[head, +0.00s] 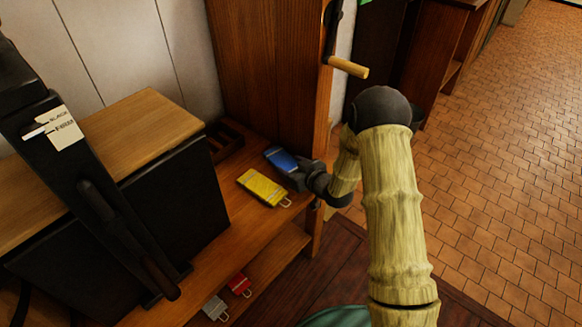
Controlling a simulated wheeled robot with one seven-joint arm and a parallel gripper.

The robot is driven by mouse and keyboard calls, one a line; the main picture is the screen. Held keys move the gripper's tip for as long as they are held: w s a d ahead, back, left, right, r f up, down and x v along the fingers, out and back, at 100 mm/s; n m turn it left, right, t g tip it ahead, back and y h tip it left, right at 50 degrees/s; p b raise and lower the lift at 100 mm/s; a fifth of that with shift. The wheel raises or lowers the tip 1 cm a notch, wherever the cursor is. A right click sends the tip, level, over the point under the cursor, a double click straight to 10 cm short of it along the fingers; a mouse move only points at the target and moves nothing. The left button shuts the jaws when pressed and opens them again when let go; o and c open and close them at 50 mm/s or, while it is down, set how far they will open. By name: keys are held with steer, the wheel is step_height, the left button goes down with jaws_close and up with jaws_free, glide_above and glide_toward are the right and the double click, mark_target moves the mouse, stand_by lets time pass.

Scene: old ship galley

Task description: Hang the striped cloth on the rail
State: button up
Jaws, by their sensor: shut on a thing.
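No striped cloth shows in the head view. A short wooden bar (346,67), possibly the rail or its end, sticks out from the wooden post at the top; nothing hangs on it. My gripper (286,168) is low over the wooden shelf, below and left of the bar. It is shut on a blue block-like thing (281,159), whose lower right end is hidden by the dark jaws. I cannot tell whether the blue thing touches the shelf.
A yellow padlock-like block (263,187) lies beside my gripper on the shelf (212,250). Red (239,285) and grey (215,308) ones lie lower down. A black box with a wooden top (150,125) stands left. The tiled floor (500,170) at right is clear.

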steer(key=shift+f, duration=0.15)
steer(key=o, duration=1)
steer(key=p+v, duration=0.2)
steer(key=v, duration=1.5)
steer(key=shift+s+d+p, duration=0.15)
steer(key=shift+d+p, duration=0.05)
steer(key=shift+p, duration=0.15)
